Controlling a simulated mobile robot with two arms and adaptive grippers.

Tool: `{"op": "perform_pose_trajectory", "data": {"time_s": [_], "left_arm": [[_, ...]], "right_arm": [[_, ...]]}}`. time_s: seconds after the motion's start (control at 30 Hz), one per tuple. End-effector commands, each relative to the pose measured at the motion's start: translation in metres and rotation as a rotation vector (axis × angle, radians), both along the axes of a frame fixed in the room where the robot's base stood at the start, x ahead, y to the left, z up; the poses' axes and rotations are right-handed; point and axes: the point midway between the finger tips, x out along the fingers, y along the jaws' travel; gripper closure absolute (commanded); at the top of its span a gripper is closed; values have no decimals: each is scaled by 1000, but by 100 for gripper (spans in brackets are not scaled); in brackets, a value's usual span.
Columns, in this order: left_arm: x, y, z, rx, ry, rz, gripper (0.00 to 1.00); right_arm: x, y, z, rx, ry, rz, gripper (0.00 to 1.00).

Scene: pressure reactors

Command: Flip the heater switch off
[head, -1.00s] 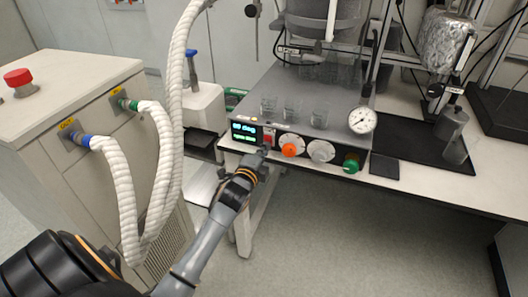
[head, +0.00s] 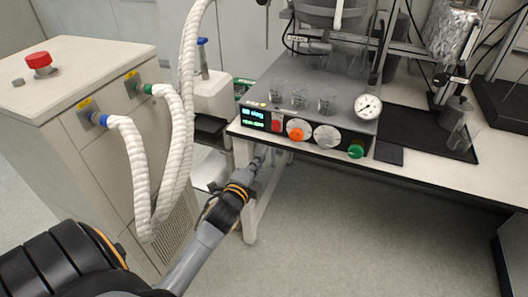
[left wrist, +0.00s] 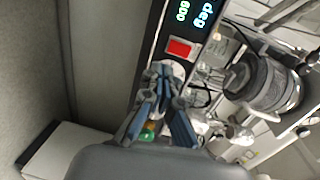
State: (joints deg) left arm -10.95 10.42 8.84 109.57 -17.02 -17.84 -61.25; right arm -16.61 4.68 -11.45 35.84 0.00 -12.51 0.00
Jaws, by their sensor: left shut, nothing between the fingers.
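The red heater switch (head: 277,126) is on the front panel of the grey heater unit (head: 262,98), just right of its lit display (head: 253,118). The red switch also shows in the left wrist view (left wrist: 179,48), apart from the fingertips. Its on or off position is too small to tell. My left gripper (head: 261,152) is just below and slightly left of the switch, in front of the table edge. In the left wrist view my left gripper (left wrist: 160,72) is shut and empty, overlapping a pale knob. My right gripper is not in view.
Right of the switch are an orange knob (head: 296,134), a white dial (head: 326,137) and a green knob (head: 356,151). Glass beakers (head: 299,99) stand on the unit. White hoses (head: 178,150) run from the cabinet (head: 75,75) at left. Floor in front is clear.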

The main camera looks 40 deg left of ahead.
Motion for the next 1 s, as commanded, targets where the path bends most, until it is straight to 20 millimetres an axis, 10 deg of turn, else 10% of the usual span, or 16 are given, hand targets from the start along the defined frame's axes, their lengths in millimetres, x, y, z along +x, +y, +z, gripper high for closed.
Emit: {"op": "perform_pose_trajectory", "data": {"time_s": [0.87, 1.0], "left_arm": [[-26, -6, -5, -2, 1, 0, 100], [-26, -10, -37, -65, 47, 0, 100]], "right_arm": [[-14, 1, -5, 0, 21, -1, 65], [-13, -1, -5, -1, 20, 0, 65]]}}
